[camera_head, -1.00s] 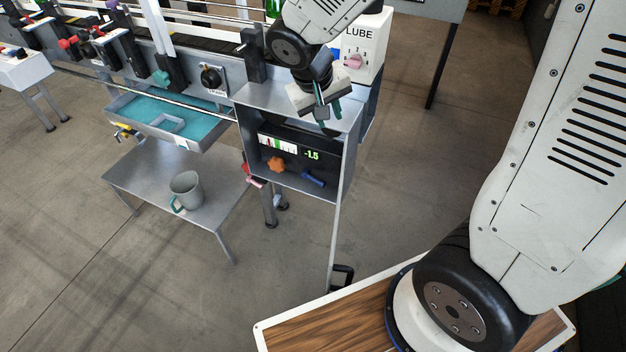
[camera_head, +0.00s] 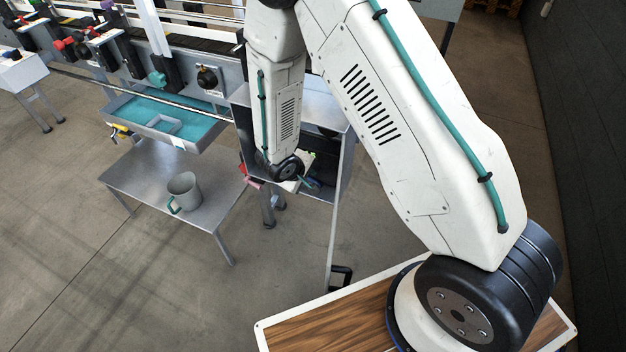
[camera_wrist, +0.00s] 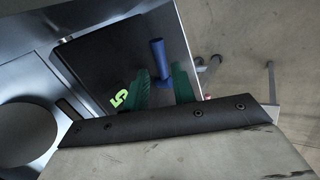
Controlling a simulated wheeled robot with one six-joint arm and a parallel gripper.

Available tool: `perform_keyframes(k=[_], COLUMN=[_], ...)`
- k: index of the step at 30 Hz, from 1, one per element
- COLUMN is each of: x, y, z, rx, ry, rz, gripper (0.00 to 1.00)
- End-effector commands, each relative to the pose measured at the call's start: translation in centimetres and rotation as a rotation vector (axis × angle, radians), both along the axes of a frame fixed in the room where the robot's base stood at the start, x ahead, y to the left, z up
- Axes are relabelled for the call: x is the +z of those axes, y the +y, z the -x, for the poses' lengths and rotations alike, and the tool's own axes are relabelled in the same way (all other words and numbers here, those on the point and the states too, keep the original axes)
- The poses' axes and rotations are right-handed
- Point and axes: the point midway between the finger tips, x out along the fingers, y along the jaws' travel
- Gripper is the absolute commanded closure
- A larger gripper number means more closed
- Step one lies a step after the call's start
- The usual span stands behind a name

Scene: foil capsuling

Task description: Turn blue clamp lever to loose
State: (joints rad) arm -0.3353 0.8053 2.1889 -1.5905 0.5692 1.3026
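The blue clamp lever (camera_wrist: 159,54) shows in the wrist view as a short blue handle against the dark panel of the open-fronted cabinet. My gripper (camera_wrist: 161,74) has its two green fingers apart, one on each side of the lever's lower end in the picture. I cannot tell whether the fingers reach around the lever or touch it. In the head view my gripper (camera_head: 303,182) is at the cabinet's open front, and my arm hides most of the panel and the lever.
A lit green digit (camera_wrist: 120,98) of the display shows beside the fingers. The cabinet's metal side wall (camera_head: 343,170) stands close on the right. A grey mug (camera_head: 184,189) stands on a low metal table (camera_head: 150,170) to the left, below a teal-lined tray (camera_head: 150,112).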

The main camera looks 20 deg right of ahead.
Motion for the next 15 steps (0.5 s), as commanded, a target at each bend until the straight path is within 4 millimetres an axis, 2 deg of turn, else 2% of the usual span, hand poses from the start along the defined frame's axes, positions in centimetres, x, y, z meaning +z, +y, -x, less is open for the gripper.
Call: perform_keyframes(k=[6,15], x=[-2.9,-4.1], y=[-1.6,-2.3], z=[-1.0,-1.5], rx=[-0.001,-0.001], ry=[0.002,0.0], rz=[0.0,0.0], gripper=[0.74,0.74])
